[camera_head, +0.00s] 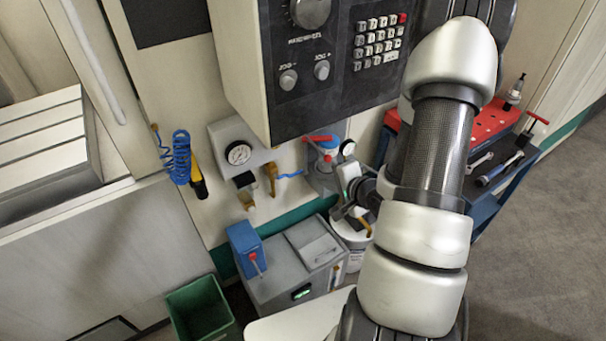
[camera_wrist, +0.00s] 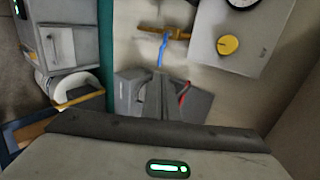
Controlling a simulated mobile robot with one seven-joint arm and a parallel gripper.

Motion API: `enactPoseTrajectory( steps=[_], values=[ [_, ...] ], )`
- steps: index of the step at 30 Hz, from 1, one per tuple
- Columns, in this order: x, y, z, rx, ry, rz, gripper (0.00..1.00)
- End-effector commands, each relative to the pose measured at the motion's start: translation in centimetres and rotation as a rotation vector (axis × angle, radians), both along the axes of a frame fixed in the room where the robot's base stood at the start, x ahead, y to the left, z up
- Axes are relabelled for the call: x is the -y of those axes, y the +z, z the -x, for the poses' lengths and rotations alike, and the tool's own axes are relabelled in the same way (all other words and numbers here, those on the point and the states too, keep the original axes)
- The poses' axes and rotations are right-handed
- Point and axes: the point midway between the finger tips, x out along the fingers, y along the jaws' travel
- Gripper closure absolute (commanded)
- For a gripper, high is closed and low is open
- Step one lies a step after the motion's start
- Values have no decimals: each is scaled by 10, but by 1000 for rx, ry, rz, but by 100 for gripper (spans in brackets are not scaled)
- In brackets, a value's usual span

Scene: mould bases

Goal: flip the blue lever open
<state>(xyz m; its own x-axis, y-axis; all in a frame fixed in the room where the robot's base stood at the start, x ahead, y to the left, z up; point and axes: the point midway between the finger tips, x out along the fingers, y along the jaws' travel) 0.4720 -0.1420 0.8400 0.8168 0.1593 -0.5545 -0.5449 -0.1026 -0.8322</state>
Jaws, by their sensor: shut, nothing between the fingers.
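The blue lever (camera_head: 290,175) sticks out to the right from a brass valve (camera_head: 270,178) on the machine's pale side panel, below the gauge. In the wrist view the blue lever (camera_wrist: 162,50) hangs from the brass valve (camera_wrist: 178,34), its free end just beyond my fingertips in the picture. My gripper (camera_head: 341,213) is shut and empty, to the right of and below the lever in the head view. The wrist view shows its closed fingers (camera_wrist: 163,80) pointing toward the lever. I cannot tell whether they touch; they look apart in the head view.
A red-handled unit (camera_head: 322,150) stands right of the lever, close to my gripper. A pressure gauge (camera_head: 238,153) and coiled blue hose (camera_head: 181,158) are left. The control box (camera_head: 300,110) overhangs above. A grey unit (camera_head: 290,270) and green bin (camera_head: 200,310) stand below.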

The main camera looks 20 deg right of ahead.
Motion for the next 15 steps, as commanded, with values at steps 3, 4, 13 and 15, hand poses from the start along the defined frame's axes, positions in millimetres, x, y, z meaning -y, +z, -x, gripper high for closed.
enactPoseTrajectory(
  steps=[3, 4, 13, 15],
  values=[
    [0, 1, 0, 0, 1, 0, 100],
    [0, 1, 0, -1, 1, 0, 100],
    [-4, -9, -12, -1, 4, 3, 100],
    [-6, -16, -22, -2, 6, 2, 100]
  ],
)
